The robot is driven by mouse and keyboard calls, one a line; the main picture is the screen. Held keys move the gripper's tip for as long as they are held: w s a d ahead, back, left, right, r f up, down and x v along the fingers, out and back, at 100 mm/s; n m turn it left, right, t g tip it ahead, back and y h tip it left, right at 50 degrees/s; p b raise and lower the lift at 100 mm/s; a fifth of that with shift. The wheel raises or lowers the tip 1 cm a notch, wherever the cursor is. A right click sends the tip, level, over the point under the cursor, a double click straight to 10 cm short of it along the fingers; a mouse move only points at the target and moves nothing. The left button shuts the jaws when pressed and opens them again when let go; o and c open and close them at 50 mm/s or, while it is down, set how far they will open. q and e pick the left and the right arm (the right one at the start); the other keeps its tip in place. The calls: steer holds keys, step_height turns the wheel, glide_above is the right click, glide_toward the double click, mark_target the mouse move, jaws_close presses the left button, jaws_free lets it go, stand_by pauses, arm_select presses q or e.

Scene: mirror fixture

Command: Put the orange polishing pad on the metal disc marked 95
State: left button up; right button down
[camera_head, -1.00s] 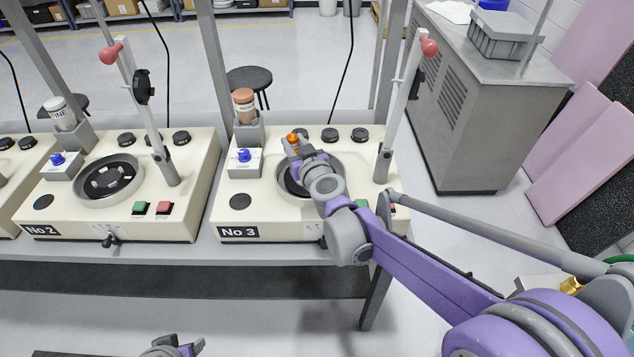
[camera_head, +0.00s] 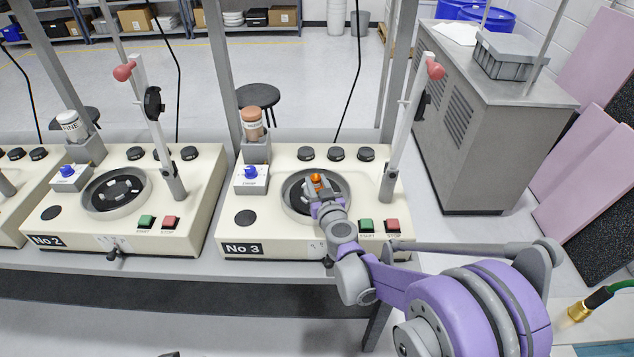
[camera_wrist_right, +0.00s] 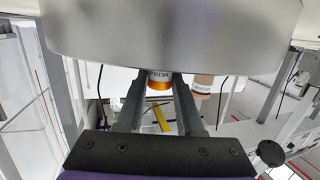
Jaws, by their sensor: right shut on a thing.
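My right gripper (camera_head: 317,190) is shut on a small orange-topped piece (camera_head: 316,179), over or inside the round bowl (camera_head: 288,199) of the No 3 machine. In the right wrist view, which looks upside down, the orange-topped piece (camera_wrist_right: 158,82) with a white lettered band sits between my two fingers (camera_wrist_right: 158,100). I cannot tell whether the piece touches the bowl's floor. No mark 95 is legible, and no separate orange pad shows. Only a dark sliver, possibly my left gripper (camera_head: 168,354), shows at the bottom edge.
On No 3, a brown-capped jar (camera_head: 252,122) stands on a post behind a blue-knobbed box (camera_head: 251,179). A lever with a red knob (camera_head: 435,70) rises right of the bowl. The No 2 machine (camera_head: 187,213) stands left. A grey cabinet (camera_head: 478,110) stands behind right.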

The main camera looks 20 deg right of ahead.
steer(key=shift+s, duration=0.1)
steer(key=shift+f, duration=0.15)
steer(key=c, duration=0.5)
jaws_free()
steer(key=shift+c, duration=0.2)
